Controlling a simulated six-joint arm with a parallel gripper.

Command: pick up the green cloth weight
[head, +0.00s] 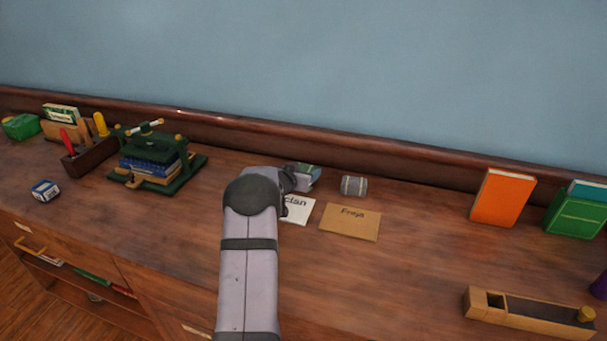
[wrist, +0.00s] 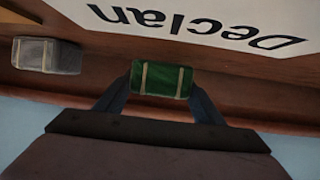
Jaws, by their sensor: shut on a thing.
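The green cloth weight (wrist: 153,79), a small bundle with two tan bands, sits between the two fingers of my gripper (wrist: 160,92) in the wrist view. The fingers are shut on it from both sides. In the head view my arm and gripper (head: 303,178) hide most of it, and I cannot tell whether it touches the bench top. A white card reading "Declan" (head: 298,209) lies just in front of the gripper; it also shows large in the wrist view (wrist: 215,22).
A grey banded weight (head: 354,186) stands to the right, behind a tan "Freya" card (head: 350,222). A green book press (head: 155,160) is at left. An orange book (head: 502,198) and wooden box (head: 528,313) are at right.

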